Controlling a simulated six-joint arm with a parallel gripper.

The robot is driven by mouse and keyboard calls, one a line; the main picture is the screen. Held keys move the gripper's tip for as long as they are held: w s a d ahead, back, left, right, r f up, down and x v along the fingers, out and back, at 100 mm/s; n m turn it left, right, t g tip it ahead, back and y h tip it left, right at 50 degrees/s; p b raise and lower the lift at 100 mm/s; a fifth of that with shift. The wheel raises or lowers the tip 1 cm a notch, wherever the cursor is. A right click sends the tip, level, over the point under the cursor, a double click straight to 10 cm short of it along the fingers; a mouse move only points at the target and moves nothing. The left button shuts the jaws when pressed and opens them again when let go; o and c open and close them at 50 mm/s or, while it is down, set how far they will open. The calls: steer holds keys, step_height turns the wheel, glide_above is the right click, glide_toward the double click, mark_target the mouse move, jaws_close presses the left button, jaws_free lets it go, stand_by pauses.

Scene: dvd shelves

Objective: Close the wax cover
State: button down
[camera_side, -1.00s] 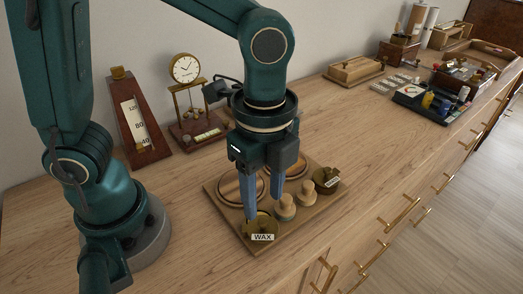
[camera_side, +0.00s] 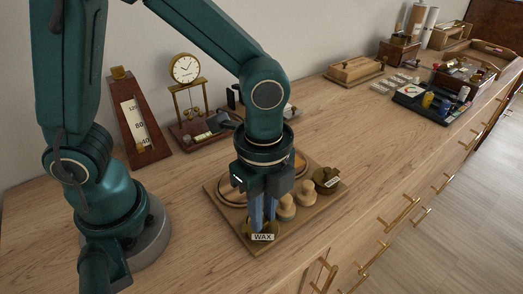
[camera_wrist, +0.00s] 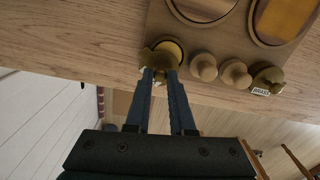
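The brass wax pot (camera_side: 248,236), with a white WAX label (camera_side: 262,237), sits at the near corner of a wooden board (camera_side: 225,213). In the wrist view yellow wax (camera_wrist: 172,48) shows inside its round rim, so the pot is at least partly uncovered. The brass wax cover (camera_wrist: 158,61) is at the pot's near side, partly hidden by my fingers. My gripper (camera_wrist: 160,76) points down at it, its two blue fingers close together with a small brass part between the tips. It appears shut on that part of the cover.
Beside the wax pot on the board stand two wooden knobs (camera_side: 286,207) and a second brass pot (camera_side: 326,178) with a label. Large round inlays (camera_wrist: 285,18) lie behind. A clock (camera_side: 186,69) and a metronome-like scale (camera_side: 138,118) stand near the wall.

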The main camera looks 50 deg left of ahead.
steer(key=shift+n, duration=0.3)
steer(key=n, duration=0.2)
steer(key=a+n, duration=0.1)
steer(key=shift+w, duration=0.25)
steer(key=shift+a+n, duration=0.2)
steer(key=shift+n, duration=0.75)
steer(key=shift+a+n, duration=0.2)
steer(key=shift+n, duration=0.75)
steer(key=c, duration=0.8)
jaws_free()
steer(key=shift+r, duration=2.55)
